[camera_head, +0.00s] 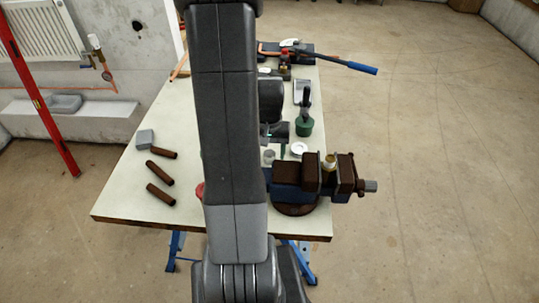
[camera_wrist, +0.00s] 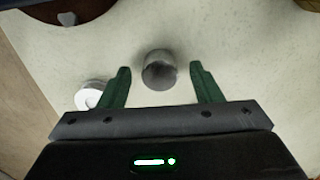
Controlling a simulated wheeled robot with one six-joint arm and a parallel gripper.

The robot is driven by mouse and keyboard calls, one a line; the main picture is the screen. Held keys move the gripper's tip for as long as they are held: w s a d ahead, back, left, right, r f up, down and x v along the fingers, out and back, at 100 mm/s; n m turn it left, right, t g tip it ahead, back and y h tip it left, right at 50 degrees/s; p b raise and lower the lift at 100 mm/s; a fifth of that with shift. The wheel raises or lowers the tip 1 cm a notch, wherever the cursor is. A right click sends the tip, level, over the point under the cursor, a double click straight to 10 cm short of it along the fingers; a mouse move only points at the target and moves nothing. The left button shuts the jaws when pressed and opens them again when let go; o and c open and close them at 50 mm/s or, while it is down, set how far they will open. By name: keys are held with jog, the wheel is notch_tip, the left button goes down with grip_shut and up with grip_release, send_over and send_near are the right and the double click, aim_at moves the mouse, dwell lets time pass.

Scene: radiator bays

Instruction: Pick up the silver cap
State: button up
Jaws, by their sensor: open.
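The silver cap (camera_wrist: 159,72) is a short grey metal cylinder standing on the pale tabletop. In the wrist view it appears between the two green fingertips of my gripper (camera_wrist: 160,69), with a visible space on each side. My gripper is open and holds nothing. In the head view the cap (camera_head: 268,157) stands just behind the vise, close to my gripper (camera_head: 275,146). My arm hides part of the gripper there. How high the fingertips are above the table is hard to tell.
A white ring (camera_wrist: 90,94) lies beside the left finger. The brown and blue vise (camera_head: 300,178) stands at the near right of the table, close to the cap. A green-based tool (camera_head: 304,126) is behind. Several brown pipe pieces (camera_head: 160,173) lie at left.

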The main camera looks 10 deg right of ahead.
jog(key=shift+f, duration=0.15)
jog(key=c, duration=1.1)
